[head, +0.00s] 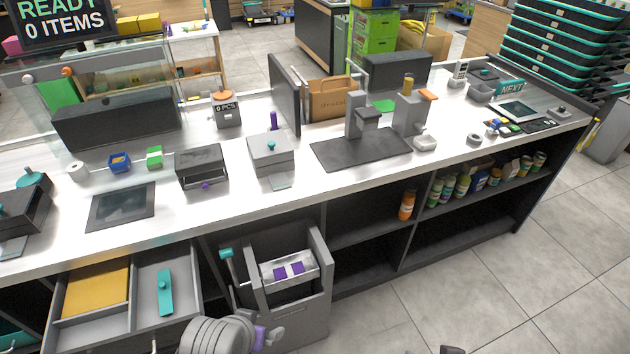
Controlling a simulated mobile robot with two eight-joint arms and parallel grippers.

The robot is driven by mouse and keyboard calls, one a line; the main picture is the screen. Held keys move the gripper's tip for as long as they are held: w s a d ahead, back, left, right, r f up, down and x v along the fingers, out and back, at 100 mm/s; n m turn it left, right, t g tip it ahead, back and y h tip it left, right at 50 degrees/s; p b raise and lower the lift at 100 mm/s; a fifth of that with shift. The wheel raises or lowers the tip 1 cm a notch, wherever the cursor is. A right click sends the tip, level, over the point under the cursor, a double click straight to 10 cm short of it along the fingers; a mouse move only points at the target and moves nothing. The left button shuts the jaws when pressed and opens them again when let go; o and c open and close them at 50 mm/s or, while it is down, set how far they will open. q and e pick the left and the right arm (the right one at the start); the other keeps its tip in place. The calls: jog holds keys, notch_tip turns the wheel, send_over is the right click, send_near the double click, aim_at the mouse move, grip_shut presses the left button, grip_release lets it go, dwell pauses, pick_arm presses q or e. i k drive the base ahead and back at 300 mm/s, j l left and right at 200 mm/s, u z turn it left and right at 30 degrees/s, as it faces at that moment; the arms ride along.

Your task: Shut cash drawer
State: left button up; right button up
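An open drawer (118,318) sticks out from under the counter at the lower left. A divider splits it. An orange-yellow pad lies in its left part and a teal object (165,292) in its right part. Nothing marks it clearly as the cash drawer. A grey pull-out unit (300,318) also stands out from the counter, to its right, with a tray holding purple pieces. A rounded grey part of my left arm with a purple piece shows at the bottom edge, right of the drawer; its fingers cannot be made out. Only small dark tips show at the bottom centre, perhaps my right gripper.
The steel counter (240,200) carries a grey box (270,150), a dark box (202,165), a dark mat (360,150) and a tablet (518,110). Open shelves (375,232) below hold jars. The tiled floor at the lower right is clear.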

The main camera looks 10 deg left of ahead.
aim_at(109, 306)
jog(key=u, duration=2.3)
jog(key=i+j+u, duration=0.2)
jog(key=i+u, duration=0.3)
jog(key=k, duration=0.1)
